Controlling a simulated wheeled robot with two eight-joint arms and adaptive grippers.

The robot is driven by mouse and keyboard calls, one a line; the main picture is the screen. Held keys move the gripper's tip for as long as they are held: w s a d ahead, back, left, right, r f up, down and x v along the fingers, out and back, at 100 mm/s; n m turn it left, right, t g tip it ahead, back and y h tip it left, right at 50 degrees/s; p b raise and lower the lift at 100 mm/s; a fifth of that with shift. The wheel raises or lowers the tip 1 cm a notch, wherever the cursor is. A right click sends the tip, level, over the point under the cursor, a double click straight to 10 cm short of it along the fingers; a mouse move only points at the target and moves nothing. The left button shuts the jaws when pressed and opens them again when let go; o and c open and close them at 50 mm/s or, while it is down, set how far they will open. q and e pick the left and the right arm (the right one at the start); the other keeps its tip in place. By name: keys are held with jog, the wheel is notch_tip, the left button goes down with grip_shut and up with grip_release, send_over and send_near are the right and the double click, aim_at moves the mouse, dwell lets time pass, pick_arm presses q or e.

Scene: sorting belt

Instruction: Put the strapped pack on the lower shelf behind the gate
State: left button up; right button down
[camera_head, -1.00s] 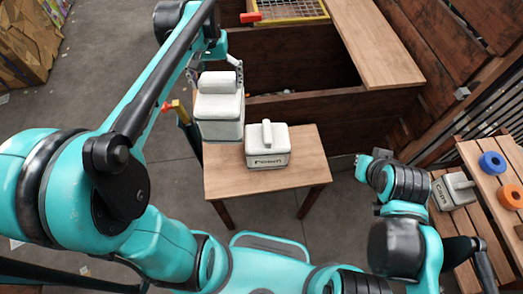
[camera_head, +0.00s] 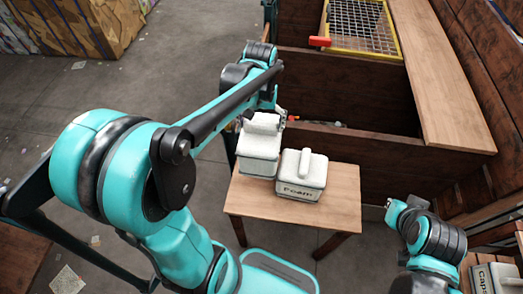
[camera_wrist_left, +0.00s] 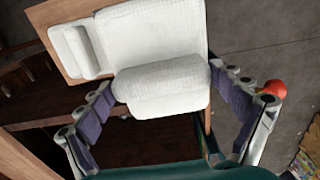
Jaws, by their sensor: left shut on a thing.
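My left gripper (camera_head: 264,117) is shut on the raised handle of a white pack (camera_head: 258,153), above the back left corner of a small wooden table (camera_head: 335,218). In the left wrist view the handle of this pack (camera_wrist_left: 152,30) lies between the fingers (camera_wrist_left: 163,85). I cannot tell whether its base touches the table. A second white pack (camera_head: 301,176), marked "Foam", stands upright on the table just right of it. The gate, a yellow-framed mesh panel (camera_head: 357,28) with a red handle, is at the top. The lower shelf cannot be made out.
A dark wooden bin (camera_head: 350,90) with a pale ledge (camera_head: 450,90) stands behind the table. A third white pack (camera_head: 498,279) is cut off at the lower right. Cardboard boxes (camera_head: 95,22) stand at the upper left. The table's front right is clear.

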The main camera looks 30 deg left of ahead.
pick_arm(q)
notch_tip(320, 180, down, 13)
jog(key=b, duration=0.3)
jog(key=shift+f, duration=0.1)
jog(key=o, duration=1.5)
jog(key=shift+f+b, duration=0.1)
jog(key=shift+b, duration=0.2)
jog(key=shift+c, duration=0.2)
jog(key=shift+o, duration=0.5)
